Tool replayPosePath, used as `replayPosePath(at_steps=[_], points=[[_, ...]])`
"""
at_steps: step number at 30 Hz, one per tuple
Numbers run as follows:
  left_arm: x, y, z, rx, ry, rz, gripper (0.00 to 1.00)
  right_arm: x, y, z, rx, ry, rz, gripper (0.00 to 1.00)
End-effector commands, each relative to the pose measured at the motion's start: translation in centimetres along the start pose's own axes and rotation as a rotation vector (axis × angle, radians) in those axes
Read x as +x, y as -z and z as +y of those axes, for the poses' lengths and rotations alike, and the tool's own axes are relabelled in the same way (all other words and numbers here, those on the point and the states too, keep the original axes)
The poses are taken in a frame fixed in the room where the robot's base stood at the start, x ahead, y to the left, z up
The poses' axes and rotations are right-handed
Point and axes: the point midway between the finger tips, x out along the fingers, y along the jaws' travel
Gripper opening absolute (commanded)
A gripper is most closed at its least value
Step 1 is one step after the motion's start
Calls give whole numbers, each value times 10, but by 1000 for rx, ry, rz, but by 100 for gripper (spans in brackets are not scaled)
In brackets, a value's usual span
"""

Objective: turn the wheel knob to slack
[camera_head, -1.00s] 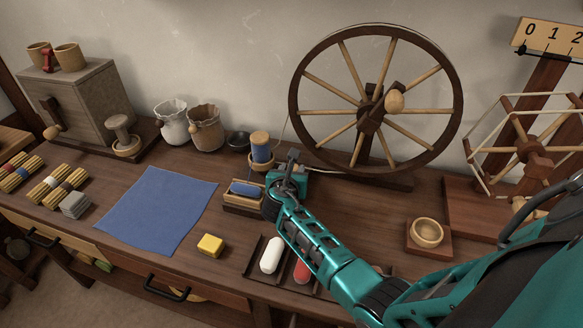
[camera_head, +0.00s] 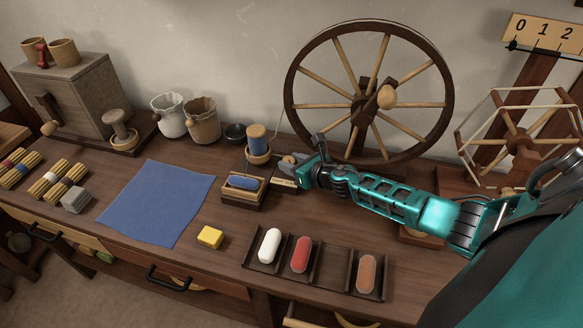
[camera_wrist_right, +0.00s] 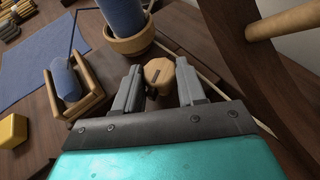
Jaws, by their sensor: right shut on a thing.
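A small pale wooden knob (camera_wrist_right: 159,73) with a dark mark on it, which I take for the wheel knob, sits between the two grey fingers of my right gripper (camera_wrist_right: 158,88) in the right wrist view. The fingers are shut on its sides. In the head view my right gripper (camera_head: 290,162) is at the foot of the spinning wheel (camera_head: 446,88), just right of the cup with the blue spool, and mostly covers the knob. A pale marked plate (camera_head: 284,183) shows just below the fingers; its marks are too small to read. My left gripper is not in view.
A wooden cup with a blue spool (camera_head: 257,142) stands close left of the gripper. A box with a blue piece (camera_head: 242,200) is in front of it. A dark tray (camera_head: 336,262) holds white, red and brown pieces. A blue cloth (camera_head: 158,203) lies further left.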

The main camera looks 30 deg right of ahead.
Motion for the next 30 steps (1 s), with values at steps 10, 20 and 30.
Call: replayPosePath(at_steps=[10,20,30], points=[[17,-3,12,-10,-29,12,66,2,0,-4,-66,-152,-5,9],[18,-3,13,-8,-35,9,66,1,-3,-4,-81,-191,-6,9],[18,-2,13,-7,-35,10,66,1,-4,-4,-81,-191,-7,45]])
